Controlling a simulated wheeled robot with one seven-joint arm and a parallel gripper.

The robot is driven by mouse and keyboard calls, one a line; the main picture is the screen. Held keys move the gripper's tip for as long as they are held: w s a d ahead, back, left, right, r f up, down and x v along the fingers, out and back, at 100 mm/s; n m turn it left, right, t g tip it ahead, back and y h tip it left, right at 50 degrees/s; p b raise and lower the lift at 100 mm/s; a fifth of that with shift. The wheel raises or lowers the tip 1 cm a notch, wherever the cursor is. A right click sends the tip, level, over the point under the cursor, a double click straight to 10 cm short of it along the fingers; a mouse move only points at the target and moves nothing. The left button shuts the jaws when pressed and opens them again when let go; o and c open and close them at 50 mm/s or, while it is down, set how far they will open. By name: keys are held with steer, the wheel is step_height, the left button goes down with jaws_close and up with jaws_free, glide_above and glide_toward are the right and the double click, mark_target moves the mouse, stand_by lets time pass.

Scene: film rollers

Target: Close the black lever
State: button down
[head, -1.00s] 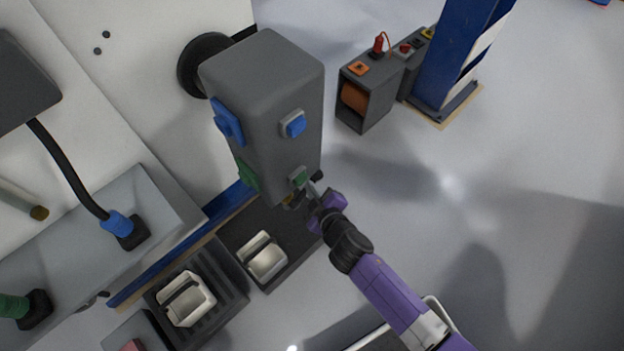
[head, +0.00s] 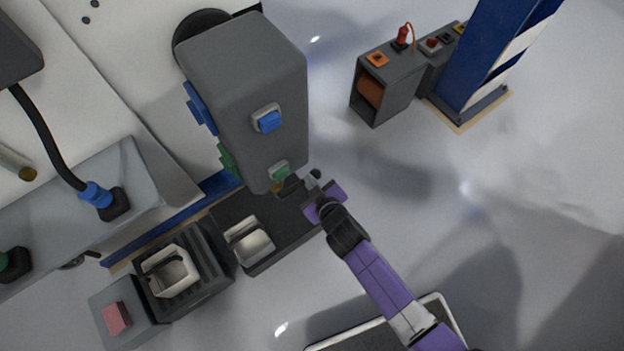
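A tall grey box (head: 245,95) stands at the upper middle of the head view, with a blue button (head: 268,121) and a green button (head: 280,171) on its near face. My gripper (head: 305,183), at the end of the purple arm, is at the box's lower right corner, just below the green button. A small dark knob (head: 316,174) and a dark flat piece show around the fingertips. I cannot tell which of these is the black lever and which is finger. The fingertips are too small and dark to show whether they are open or hold anything.
Below the box is a black platform (head: 285,228) with a pale roller block (head: 247,241). A dark ribbed tray (head: 205,290) with another pale block lies left of it, beside a grey box with a pink button (head: 117,318).

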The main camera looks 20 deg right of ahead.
steer(key=shift+d+f, duration=0.25)
steer(key=shift+f, duration=0.1)
stand_by(0.3)
